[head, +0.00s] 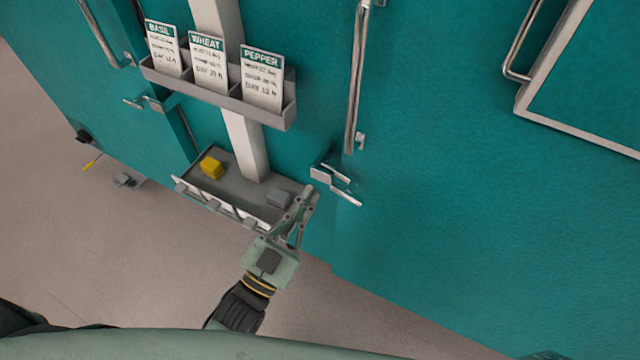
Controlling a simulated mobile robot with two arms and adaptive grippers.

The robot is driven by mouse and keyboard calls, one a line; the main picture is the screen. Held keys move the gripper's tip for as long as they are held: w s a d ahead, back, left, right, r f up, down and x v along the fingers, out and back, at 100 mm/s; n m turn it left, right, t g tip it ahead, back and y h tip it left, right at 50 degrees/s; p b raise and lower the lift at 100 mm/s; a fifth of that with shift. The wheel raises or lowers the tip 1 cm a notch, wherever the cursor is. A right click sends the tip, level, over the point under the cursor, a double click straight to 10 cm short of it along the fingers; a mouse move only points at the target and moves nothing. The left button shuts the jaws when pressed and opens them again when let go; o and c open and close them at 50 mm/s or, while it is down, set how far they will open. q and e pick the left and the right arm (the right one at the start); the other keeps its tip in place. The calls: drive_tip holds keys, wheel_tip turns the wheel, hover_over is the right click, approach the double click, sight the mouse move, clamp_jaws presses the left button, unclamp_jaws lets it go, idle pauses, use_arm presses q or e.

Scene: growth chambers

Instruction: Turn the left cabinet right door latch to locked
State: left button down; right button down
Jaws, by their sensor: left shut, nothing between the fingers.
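Two metal latches show on the teal cabinet fronts. One latch (336,184) is low, below a long vertical handle (356,85), with its lever slanting down to the right. The other latch (146,103) is farther left, near a second handle (104,38). I cannot tell from the picture which one the task names, or whether either is locked. My left gripper (307,194) is shut and empty, just left of the nearer latch; I see no clear contact with it. My right gripper is out of view.
A grey post (243,135) carries a rack (215,95) with basil, wheat and pepper cards. Below it, a shallow tray (238,172) holds a yellow block (211,167) and a grey block (279,197), close to my gripper. A framed panel (575,128) is at right.

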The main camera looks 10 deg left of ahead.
use_arm(q)
wheel_tip(320, 180, up, 8)
drive_tip(key=d+n+g+y+p, duration=0.1)
drive_tip(key=g+y+p, duration=0.35)
drive_tip(key=p, duration=0.45)
drive_tip(key=w+d+f+p, duration=0.1)
drive_tip(key=w+f+p, duration=0.1)
drive_tip(key=w+f, duration=0.4)
drive_tip(key=w, duration=0.4)
drive_tip(key=shift+d+f+g, duration=0.2)
drive_tip(key=shift+f+g, duration=0.15)
